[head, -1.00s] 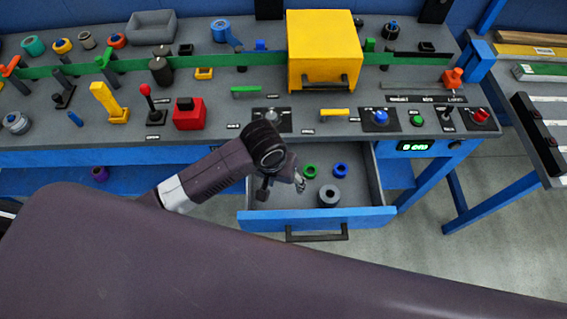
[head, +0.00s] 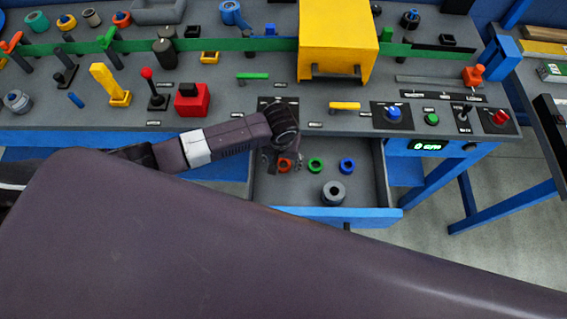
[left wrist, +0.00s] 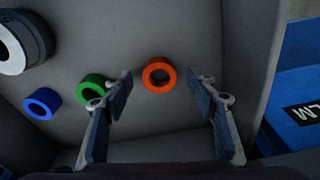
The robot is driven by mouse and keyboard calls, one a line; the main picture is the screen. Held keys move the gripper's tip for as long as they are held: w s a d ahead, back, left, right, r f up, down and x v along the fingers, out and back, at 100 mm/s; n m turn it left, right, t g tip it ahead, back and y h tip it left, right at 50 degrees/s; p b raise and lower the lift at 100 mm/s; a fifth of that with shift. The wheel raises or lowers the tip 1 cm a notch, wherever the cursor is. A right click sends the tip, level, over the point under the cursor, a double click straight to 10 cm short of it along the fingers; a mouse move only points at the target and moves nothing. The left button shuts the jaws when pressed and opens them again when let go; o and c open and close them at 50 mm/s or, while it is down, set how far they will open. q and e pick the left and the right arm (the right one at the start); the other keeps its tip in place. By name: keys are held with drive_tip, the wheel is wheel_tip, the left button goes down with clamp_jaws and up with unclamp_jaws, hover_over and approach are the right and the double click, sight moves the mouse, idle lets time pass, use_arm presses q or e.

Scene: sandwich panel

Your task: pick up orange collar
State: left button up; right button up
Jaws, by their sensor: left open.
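The orange collar (head: 284,165) is a small ring lying on the floor of the open drawer, near its left side. It also shows in the left wrist view (left wrist: 147,75), upper centre, just ahead of and between my open fingertips. My left gripper (head: 277,160) is over the drawer, right beside the collar in the head view. In the left wrist view the left gripper (left wrist: 161,82) has its fingers spread wide with nothing between the pads. The collar's whole ring is visible there. My right gripper is not in view.
In the drawer (head: 290,196) stand a green ring (head: 316,165), a blue ring (head: 347,166) and a larger grey ring (head: 334,193). The green ring is close to my left finger. The drawer walls and the panel edge above bound the space.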

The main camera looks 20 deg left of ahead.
use_arm(q)
drive_tip(key=shift+w+f, duration=0.1)
drive_tip(key=shift+f, duration=0.3)
drive_tip(key=c, duration=1.2)
drive_tip(key=shift+r, duration=0.15)
drive_tip(key=shift+c, duration=0.2)
wheel_tip(320, 180, up, 20)
drive_tip(key=shift+b, duration=0.4)
